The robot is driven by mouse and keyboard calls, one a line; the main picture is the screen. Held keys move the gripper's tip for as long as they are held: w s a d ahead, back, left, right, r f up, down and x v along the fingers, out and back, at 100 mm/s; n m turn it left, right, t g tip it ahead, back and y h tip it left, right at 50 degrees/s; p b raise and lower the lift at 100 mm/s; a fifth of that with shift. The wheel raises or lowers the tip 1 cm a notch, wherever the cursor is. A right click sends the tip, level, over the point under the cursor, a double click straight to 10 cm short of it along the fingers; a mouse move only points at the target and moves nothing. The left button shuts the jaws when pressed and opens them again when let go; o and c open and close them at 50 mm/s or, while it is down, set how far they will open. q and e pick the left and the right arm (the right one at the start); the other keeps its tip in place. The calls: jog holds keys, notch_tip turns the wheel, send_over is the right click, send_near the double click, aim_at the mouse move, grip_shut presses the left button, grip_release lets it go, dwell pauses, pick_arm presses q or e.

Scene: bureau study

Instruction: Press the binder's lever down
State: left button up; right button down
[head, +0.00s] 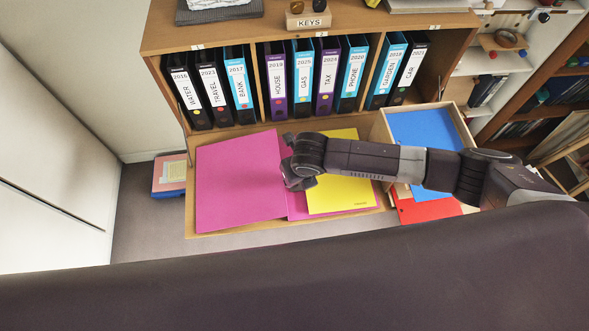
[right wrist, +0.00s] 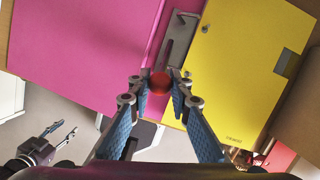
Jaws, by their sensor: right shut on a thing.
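A pink binder (head: 240,180) lies open on the lowered wooden flap, with a yellow sheet or folder (head: 343,190) on its right half. In the right wrist view the binder (right wrist: 85,45) shows a grey metal mechanism (right wrist: 180,40) between the pink cover and the yellow sheet. The lever's red round knob (right wrist: 159,83) sits between the fingertips of my right gripper (right wrist: 157,88), which is shut on it. In the head view my right gripper (head: 299,181) hides the mechanism, so I cannot tell the lever's angle. My left gripper (right wrist: 63,131) is open and empty, at the lower left in the right wrist view.
A row of labelled binders (head: 302,80) stands in the shelf behind the flap. A wooden box (head: 461,121) with a blue folder (head: 425,129) is at the right, with a red folder (head: 430,209) in front. A pink and blue item (head: 169,174) lies beyond the flap's left edge.

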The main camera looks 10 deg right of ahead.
jog(key=shift+s+f+t, duration=0.6)
jog(key=shift+s+t, duration=0.2)
jog(key=shift+t, duration=0.2)
pick_arm(q)
jog(key=shift+f, duration=0.2)
pick_arm(e)
jog(key=shift+s+f+t, duration=0.45)
jog(key=shift+f+t, duration=0.2)
jog(key=shift+t, duration=0.35)
pick_arm(q)
jog(key=shift+c, duration=0.5)
